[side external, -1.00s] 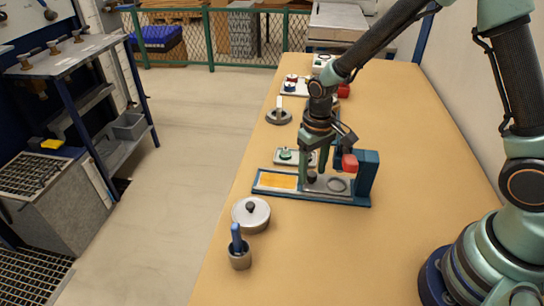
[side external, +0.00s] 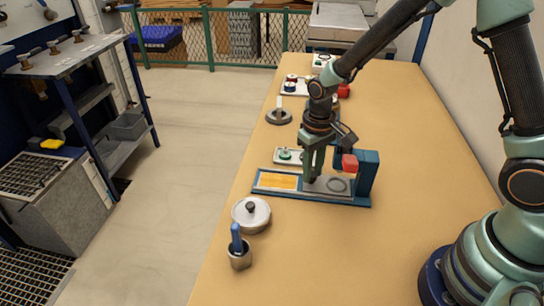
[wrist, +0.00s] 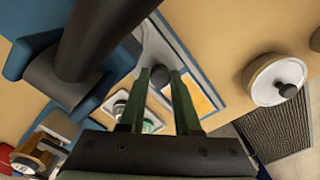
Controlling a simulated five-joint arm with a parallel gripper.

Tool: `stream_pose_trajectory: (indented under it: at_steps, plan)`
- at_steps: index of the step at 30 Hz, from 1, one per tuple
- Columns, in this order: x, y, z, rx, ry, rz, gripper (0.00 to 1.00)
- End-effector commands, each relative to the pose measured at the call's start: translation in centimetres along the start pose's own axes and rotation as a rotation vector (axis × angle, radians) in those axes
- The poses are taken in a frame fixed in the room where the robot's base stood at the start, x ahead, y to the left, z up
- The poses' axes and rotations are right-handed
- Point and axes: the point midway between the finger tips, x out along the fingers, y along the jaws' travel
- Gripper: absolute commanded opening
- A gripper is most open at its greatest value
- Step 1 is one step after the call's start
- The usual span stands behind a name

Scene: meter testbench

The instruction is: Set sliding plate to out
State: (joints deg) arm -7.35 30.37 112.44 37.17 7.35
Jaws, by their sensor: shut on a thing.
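The sliding plate (side external: 326,185) is a flat grey plate in a low blue frame (side external: 345,202). It lies over the right part of the frame, and a yellow-orange area (side external: 278,181) shows to its left. My gripper (side external: 312,180) reaches down at the plate's left end. In the wrist view my gripper (wrist: 159,78) has one finger on each side of a small dark knob (wrist: 159,73) and is shut on it. The fingers hide the knob in the side view. The plate also shows in the wrist view (wrist: 151,42).
A blue block with a red part (side external: 350,163) stands at the frame's right end, close to my gripper. A lidded round pot (side external: 251,214) and a cup with a blue handle (side external: 239,254) stand in front. A green-knobbed panel (side external: 286,154) lies behind. The right side of the table is clear.

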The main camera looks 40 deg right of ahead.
Motion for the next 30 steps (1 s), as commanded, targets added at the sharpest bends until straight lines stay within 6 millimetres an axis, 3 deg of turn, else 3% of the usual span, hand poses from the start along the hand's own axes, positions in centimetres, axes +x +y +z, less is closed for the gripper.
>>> stream_pose_trajectory:
  at_steps: [30]
  plan:
    - [-0.1, -0.48, -0.5, -0.002, 0.0, 0.0, 0.0]
